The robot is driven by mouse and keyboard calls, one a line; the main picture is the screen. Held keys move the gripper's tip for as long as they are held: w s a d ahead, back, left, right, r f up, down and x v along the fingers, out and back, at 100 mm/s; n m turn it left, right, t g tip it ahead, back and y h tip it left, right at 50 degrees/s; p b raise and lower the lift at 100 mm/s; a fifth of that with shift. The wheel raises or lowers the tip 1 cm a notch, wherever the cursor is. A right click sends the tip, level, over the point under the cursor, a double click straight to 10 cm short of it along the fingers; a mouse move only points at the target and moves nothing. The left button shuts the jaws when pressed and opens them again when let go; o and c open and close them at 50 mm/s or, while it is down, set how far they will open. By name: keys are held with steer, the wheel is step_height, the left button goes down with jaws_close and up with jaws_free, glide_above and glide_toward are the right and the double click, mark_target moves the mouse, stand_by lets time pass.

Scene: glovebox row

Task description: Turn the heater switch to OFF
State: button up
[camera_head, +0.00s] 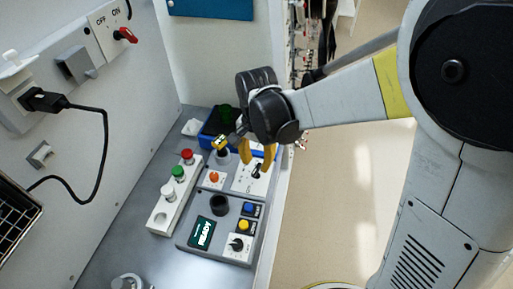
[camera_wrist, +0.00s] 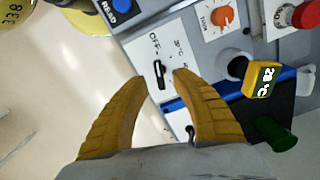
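The heater switch plate (camera_wrist: 150,42) is white, with "OFF" and temperature marks printed on it, in the wrist view. A black lever knob (camera_wrist: 160,72) stands on it, its long side roughly upright in the picture; I cannot tell surely which mark it points to. In the head view, the plate (camera_head: 244,184) is on the bench with the dark knob (camera_head: 257,170) partly below my fingers. My gripper (camera_wrist: 160,78) is open, with one yellow finger on each side of the knob; contact is not clear. In the head view my gripper (camera_head: 257,158) reaches down over the plate.
An orange knob (camera_wrist: 222,15) and a small "28°C" display (camera_wrist: 264,80) are close by. A grey box (camera_head: 203,232) with a "READY" screen stands in front. Red and green buttons (camera_head: 178,173) are to the left. A wall OFF/ON switch (camera_head: 124,34) has a red handle.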

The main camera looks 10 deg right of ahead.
mark_target(257, 168)
step_height(257, 168, up, 9)
stand_by(0.8)
steer(key=s+d+n+t+b, duration=0.3)
steer(key=s+d+n+t, duration=0.3)
steer(key=s+d, duration=0.5)
steer(key=shift+d+r+n+t, duration=0.15)
steer(key=shift+d+n+t, duration=0.35)
steer(key=shift+d, duration=0.65)
